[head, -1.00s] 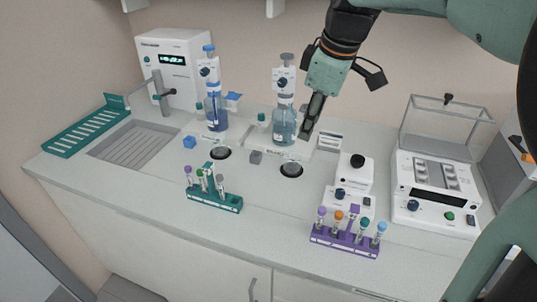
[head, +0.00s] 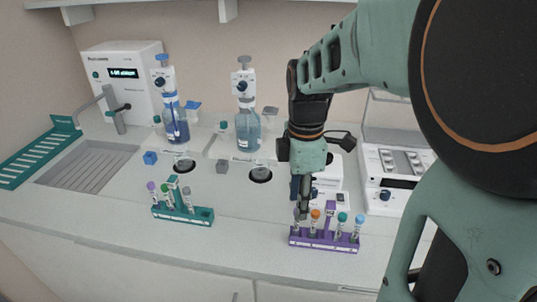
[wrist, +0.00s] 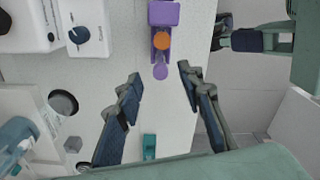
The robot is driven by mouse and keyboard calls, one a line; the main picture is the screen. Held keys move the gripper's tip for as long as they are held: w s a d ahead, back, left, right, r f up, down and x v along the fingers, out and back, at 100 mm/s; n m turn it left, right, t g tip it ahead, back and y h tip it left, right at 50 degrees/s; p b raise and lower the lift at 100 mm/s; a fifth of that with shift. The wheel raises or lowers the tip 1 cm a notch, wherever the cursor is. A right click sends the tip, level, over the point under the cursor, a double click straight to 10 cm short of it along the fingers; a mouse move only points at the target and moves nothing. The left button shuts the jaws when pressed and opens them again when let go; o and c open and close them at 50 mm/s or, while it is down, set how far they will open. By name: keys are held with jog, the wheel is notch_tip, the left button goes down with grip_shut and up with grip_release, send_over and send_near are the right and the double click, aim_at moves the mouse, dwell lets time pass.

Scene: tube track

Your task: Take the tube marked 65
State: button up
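A purple rack (head: 325,243) holds upright tubes with purple (head: 297,214), orange (head: 315,213), teal (head: 342,217) and blue (head: 359,219) caps. A teal rack (head: 183,213) to the left holds tubes with purple (head: 151,186), green (head: 165,188) and grey (head: 187,191) caps. No tube marking is readable, so I cannot tell which is 65. My gripper (head: 304,207) points down at the left end of the purple rack. In the wrist view my gripper (wrist: 160,88) is open and empty, with the purple cap (wrist: 160,72) just beyond the fingertips and the orange cap (wrist: 161,40) farther off.
Two bottle dispensers (head: 176,128) (head: 247,130) stand at the back. A white device with a dark knob (wrist: 72,36) stands close beside the purple rack. A balance-like instrument (head: 398,165) is at right. The counter between the racks (head: 250,220) is clear.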

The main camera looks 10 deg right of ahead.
aim_at(296, 228)
notch_tip(296, 228, down, 5)
jog(key=shift+r, duration=0.2)
grip_shut()
